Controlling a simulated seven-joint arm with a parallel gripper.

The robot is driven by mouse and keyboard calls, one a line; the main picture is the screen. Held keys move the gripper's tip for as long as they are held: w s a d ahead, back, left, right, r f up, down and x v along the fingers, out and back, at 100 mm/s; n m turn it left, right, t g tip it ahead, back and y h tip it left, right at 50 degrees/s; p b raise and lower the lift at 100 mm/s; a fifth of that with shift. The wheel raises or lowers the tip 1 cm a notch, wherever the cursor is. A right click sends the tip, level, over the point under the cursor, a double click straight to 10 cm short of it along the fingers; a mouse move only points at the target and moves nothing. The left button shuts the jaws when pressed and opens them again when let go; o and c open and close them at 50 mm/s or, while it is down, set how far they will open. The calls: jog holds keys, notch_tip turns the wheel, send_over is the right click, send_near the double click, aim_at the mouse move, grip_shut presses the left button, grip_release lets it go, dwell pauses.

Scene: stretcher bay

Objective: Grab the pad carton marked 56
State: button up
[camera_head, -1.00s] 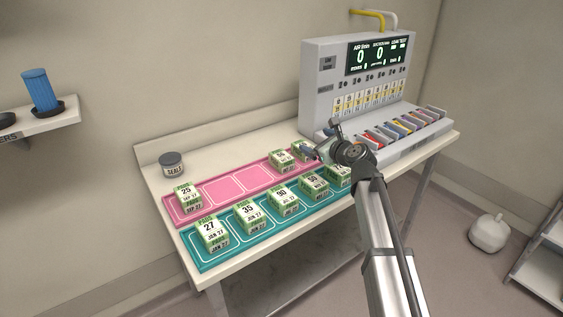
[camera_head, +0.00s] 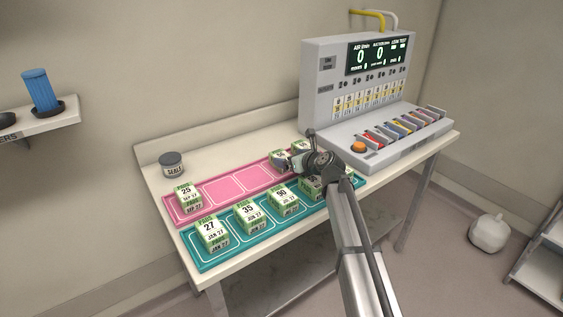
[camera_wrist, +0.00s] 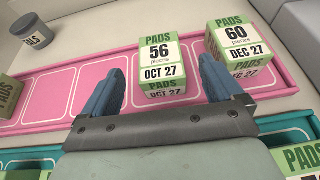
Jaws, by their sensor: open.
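The pad carton marked 56 (camera_wrist: 160,62) is white and green, labelled OCT 27, and stands on the pink mat (camera_wrist: 52,97) in the wrist view. In the head view the carton (camera_head: 277,157) is partly hidden by my gripper (camera_head: 284,164). My gripper is open and empty, its blue fingers (camera_wrist: 158,90) pointing toward the carton. The left finger is left of the carton and the right finger is close to its right side; I cannot tell whether either touches it.
A carton marked 60 (camera_wrist: 238,45) stands just right of the right finger. A teal mat (camera_head: 257,229) with several cartons lies in front. A seals jar (camera_head: 172,164) stands at the back left. Pink slots left of the carton are empty. A grey test machine (camera_head: 320,80) stands behind right.

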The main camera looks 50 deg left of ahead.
aim_at(281, 155)
jog(key=shift+x, duration=3.2)
jog(key=shift+r, duration=0.1)
jog(key=c, duration=1.2)
jog(key=shift+r, duration=0.1)
